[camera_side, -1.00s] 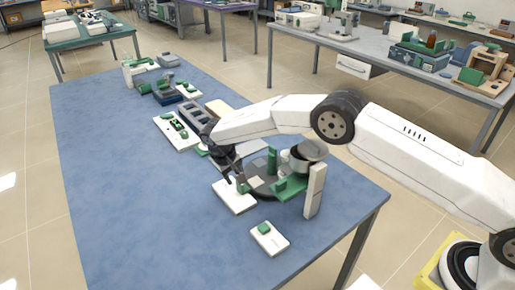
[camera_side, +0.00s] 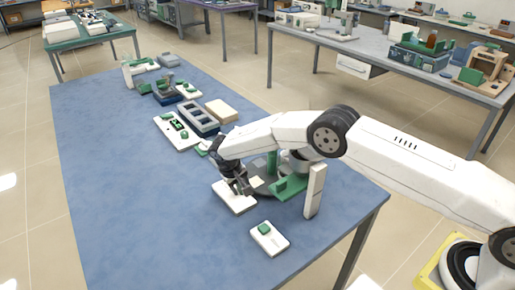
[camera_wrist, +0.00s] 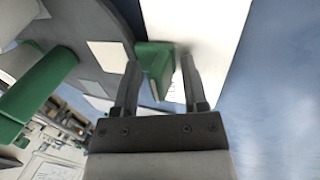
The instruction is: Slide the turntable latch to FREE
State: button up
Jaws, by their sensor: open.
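The turntable (camera_side: 262,192) is a dark grey disc with pale square patches, partly hidden under my arm. It also shows in the wrist view (camera_wrist: 105,22). A white plate (camera_side: 236,204) lies at its front-left edge and also shows in the wrist view (camera_wrist: 212,22). The latch is a green block (camera_wrist: 155,66) by the plate and the disc's edge. My gripper (camera_wrist: 160,66) is open, with one finger on each side of the green block; firm contact cannot be told. In the side view, my gripper (camera_side: 241,190) is low over the plate and hides the latch.
A green upright (camera_side: 271,162) and a white post (camera_side: 315,190) stand near the turntable. A small white plate with a green button (camera_side: 268,237) lies in front. A dark rack (camera_side: 199,118) and white panel (camera_side: 177,131) stand farther back. The table's left side is clear.

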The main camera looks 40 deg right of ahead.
grip_shut()
jog(key=shift+a, duration=1.1)
jog(key=shift+c, duration=1.2)
grip_release()
notch_tip(320, 180, up, 7)
